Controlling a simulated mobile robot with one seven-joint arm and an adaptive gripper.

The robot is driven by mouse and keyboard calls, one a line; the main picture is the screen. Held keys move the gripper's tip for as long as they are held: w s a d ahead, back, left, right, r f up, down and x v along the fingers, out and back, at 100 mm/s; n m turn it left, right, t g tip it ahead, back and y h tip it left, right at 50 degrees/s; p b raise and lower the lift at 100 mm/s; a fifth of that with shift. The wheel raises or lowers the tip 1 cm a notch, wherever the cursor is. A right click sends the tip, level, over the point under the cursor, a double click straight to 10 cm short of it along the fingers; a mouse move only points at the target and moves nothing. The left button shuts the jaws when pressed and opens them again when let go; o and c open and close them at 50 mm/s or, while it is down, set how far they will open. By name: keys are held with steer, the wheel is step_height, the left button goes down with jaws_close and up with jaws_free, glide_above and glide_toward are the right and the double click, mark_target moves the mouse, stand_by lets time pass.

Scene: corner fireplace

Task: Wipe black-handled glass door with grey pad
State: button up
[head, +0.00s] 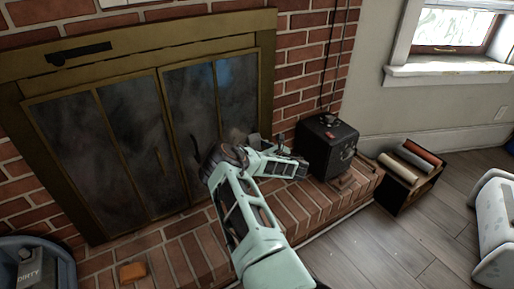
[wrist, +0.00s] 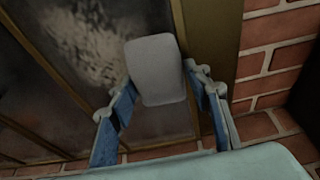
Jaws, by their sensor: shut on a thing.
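The sooty glass door with a black handle (head: 196,146) is the right-hand door of the brass-framed fireplace in the head view. In the wrist view, its glass (wrist: 95,45) shows a pale, smeared patch at upper left. My gripper (wrist: 160,92) is shut on the grey pad (wrist: 157,62), which sits between its two blue-lined fingers. The pad is in front of the door's right part, near the brass frame. I cannot tell whether it touches the glass. In the head view, my arm hides part of the door's lower right side, and the fingers are not clear.
An orange sponge-like block (head: 132,272) lies on the brick hearth (head: 200,250). A black box (head: 326,147) sits on the hearth right of my arm, with a crate of rolls (head: 412,195) beyond.

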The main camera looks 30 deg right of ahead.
mark_target(257, 140)
steer(key=shift+w+a, duration=0.1)
steer(key=shift+a, duration=2.1)
steer(key=shift+a+p, duration=0.5)
steer(key=shift+a, duration=2.95)
steer(key=shift+d+r, duration=1.7)
steer(key=shift+d, duration=0.3)
steer(key=shift+s+d+f+b, duration=0.1)
steer(key=shift+d+b, duration=0.25)
steer(key=shift+d, duration=0.5)
steer(key=shift+s+d+f+b, duration=0.1)
steer(key=shift+d+b, duration=0.2)
steer(key=shift+d, duration=0.55)
steer(key=shift+w+d+b, duration=0.2)
steer(key=shift+d+b, duration=0.6)
steer(key=shift+d, duration=1.2)
steer(key=shift+w+r+p, duration=0.15)
steer(key=shift+r+p, duration=0.75)
steer(key=shift+r, duration=0.95)
steer(key=shift+a, duration=1.6)
steer(key=shift+s+a+f+p, duration=0.1)
steer(key=shift+s+a+p, duration=0.1)
steer(key=shift+a, duration=1)
steer(key=shift+s+a+p, duration=0.1)
steer(key=shift+s+a, duration=0.05)
steer(key=shift+a, duration=2.75)
